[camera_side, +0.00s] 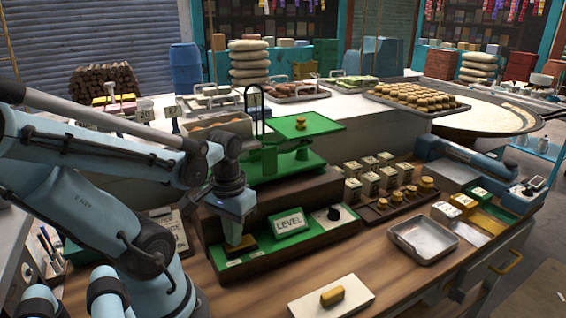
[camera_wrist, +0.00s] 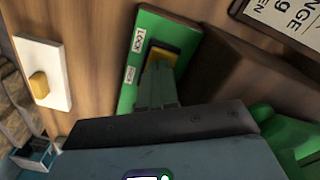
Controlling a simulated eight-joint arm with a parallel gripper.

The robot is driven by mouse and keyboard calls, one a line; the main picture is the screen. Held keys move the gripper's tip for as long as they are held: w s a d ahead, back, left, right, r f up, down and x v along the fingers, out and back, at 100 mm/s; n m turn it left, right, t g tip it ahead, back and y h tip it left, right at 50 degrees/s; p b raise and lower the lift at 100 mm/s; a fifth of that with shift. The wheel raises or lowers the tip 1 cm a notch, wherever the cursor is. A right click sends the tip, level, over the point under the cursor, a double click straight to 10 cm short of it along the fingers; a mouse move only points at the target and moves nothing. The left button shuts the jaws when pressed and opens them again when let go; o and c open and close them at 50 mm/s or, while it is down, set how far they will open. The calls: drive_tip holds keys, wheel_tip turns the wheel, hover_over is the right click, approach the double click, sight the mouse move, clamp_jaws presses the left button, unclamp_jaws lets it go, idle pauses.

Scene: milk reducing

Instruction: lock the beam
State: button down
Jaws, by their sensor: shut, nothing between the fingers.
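The green balance scale (camera_side: 290,163) stands on a dark base behind a green front panel (camera_side: 272,243). A small brass weight (camera_side: 300,123) sits on its upper pan. At the panel's left end is a dark and yellow switch (camera_side: 245,247). In the wrist view the switch (camera_wrist: 170,52) lies beside a LOCK label (camera_wrist: 138,40) and a second label (camera_wrist: 130,75). My gripper (camera_side: 233,242) is shut and empty, pointing down with its tips at the switch. In the wrist view the fingers (camera_wrist: 160,80) overlap the switch; I cannot tell whether they touch it.
A LEVEL sign (camera_side: 289,222) and a black knob (camera_side: 333,213) are on the panel to the right. A white block with a yellow piece (camera_side: 332,297) lies in front. A metal tray (camera_side: 423,240) and several weights (camera_side: 398,196) are further right. Wooden counter between is clear.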

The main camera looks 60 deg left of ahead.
wheel_tip(320, 180, up, 7)
idle(0.8)
drive_tip(key=w+d+m+t, duration=0.6)
drive_tip(key=w+d, duration=0.3)
drive_tip(key=w, duration=0.3)
drive_tip(key=shift+w+d+r+t, duration=0.15)
drive_tip(key=shift+d+t, duration=0.1)
drive_tip(key=shift+t, duration=0.35)
wheel_tip(320, 180, up, 7)
drive_tip(key=g, duration=0.7)
hover_over(248, 240)
